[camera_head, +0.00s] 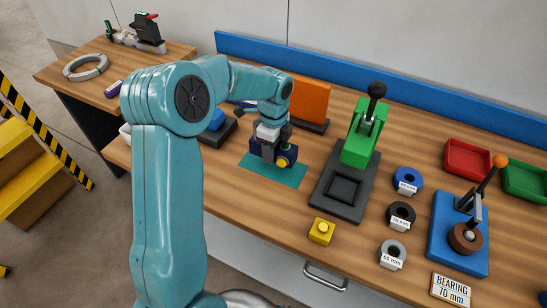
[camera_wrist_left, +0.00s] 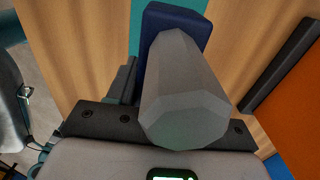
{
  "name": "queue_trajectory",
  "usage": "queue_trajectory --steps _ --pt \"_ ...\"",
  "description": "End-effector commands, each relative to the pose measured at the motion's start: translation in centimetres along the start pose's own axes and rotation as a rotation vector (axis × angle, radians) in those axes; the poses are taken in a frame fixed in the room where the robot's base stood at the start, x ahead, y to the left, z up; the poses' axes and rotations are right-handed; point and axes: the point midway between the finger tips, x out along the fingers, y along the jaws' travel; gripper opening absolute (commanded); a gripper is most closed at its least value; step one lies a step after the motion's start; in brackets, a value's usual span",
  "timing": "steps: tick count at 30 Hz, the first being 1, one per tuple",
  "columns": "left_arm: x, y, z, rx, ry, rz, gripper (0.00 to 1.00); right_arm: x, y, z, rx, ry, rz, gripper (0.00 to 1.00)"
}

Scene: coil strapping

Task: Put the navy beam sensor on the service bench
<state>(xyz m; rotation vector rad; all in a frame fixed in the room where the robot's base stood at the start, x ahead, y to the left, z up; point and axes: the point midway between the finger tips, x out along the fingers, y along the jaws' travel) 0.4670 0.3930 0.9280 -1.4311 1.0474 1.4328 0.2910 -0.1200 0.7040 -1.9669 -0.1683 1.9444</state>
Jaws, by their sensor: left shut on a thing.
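The navy beam sensor (camera_head: 287,152) with a yellow round face is at the middle of the long bench, over a teal mat (camera_head: 260,173). My left gripper (camera_head: 270,148) comes down on it from above and is shut on it. I cannot tell whether the sensor touches the mat. In the left wrist view, part of the navy sensor (camera_wrist_left: 172,17) shows behind a grey faceted block. A separate wooden bench (camera_head: 118,75), possibly the service bench, stands at the back left. My right gripper is not in view.
On the left bench lie a grey coil (camera_head: 86,67), a strapping tool (camera_head: 148,33) and a purple item (camera_head: 113,88). An orange panel (camera_head: 307,100) stands behind the sensor. A green lever press (camera_head: 365,135) stands right of it. A yellow block (camera_head: 321,231) lies in front.

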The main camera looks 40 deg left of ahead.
Motion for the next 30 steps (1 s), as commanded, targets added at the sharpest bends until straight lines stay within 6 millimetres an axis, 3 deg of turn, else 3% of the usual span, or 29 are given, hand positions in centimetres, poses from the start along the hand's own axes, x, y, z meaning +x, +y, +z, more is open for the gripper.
queue_trajectory --steps 8,20,21,23,30 --pt "4.0 0.1 0.0 0.0 0.0 0.002 0.14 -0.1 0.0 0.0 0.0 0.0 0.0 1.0" --pt "4.6 0.0 0.0 0.0 0.0 -0.001 0.14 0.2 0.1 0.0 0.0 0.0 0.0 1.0" --pt "4.6 0.0 0.0 0.0 0.0 0.0 0.58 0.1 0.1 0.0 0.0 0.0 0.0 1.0" --pt "4.5 0.0 0.0 0.0 0.0 0.0 0.77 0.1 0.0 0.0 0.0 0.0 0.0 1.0" --pt "4.5 0.0 0.0 0.0 0.0 0.0 0.77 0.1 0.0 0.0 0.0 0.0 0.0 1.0"
